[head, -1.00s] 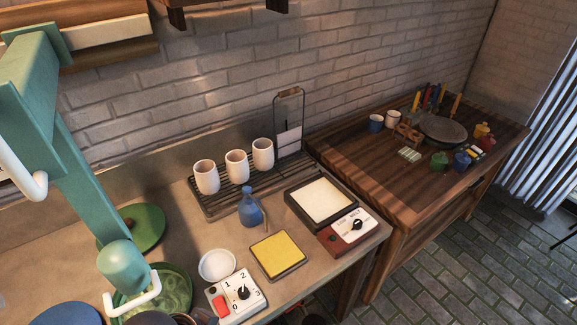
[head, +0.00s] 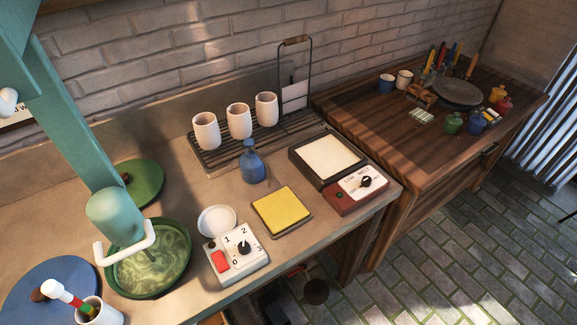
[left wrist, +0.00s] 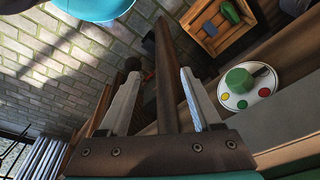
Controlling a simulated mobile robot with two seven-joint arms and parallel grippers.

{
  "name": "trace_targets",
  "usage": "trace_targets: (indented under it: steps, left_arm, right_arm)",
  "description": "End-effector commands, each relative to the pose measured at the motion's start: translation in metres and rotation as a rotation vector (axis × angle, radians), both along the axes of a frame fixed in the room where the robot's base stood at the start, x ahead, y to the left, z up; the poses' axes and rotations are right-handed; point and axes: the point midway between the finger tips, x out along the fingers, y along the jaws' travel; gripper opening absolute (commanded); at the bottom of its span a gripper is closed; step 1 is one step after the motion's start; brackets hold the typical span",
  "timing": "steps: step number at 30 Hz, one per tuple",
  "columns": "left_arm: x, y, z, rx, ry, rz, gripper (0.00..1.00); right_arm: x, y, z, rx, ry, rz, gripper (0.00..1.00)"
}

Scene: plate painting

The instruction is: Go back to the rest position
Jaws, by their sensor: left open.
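My left gripper (left wrist: 160,72) is open in the left wrist view. Its two pale fingers stand apart, and a dark brown bar shows in the gap, farther back as far as I can judge. I see nothing gripped. A white palette (left wrist: 261,98) with coloured dots and a green piece lies to the right of the fingers, apart from them. My left gripper cannot be made out in the head view. My right gripper is in neither view.
The workbench holds a green bowl (head: 180,281), a control box (head: 237,262), a yellow pad (head: 281,211), a blue bottle (head: 253,166) and white cups (head: 239,121) on a rack. A wooden table (head: 376,137) stands right. Open floor (head: 440,240) lies in front. A wooden crate (left wrist: 202,38) shows in the wrist view.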

Motion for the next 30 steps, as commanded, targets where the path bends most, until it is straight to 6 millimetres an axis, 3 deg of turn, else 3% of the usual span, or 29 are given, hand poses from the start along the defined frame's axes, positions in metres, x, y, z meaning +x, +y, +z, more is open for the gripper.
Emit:
trace_targets:
  steps: [1, 6, 15, 22, 30]
  left_arm:
    - [-0.009, 0.001, -0.029, 0.001, 0.016, -0.002, 0.65]
    - [-0.041, 0.005, -0.098, 0.005, 0.045, -0.009, 0.65]
    - [-0.113, 0.018, -0.194, 0.012, 0.093, -0.02, 0.65]
    - [-0.151, 0.026, -0.225, 0.016, 0.113, -0.026, 0.65]
    - [-0.158, 0.027, -0.227, 0.016, 0.115, -0.027, 0.65]
  right_arm:
    - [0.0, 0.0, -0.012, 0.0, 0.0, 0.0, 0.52]
    - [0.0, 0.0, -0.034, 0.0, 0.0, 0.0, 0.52]
    - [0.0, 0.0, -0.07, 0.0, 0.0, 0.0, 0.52]
    - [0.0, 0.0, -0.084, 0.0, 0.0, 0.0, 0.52]
    - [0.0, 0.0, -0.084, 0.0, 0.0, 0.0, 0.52]
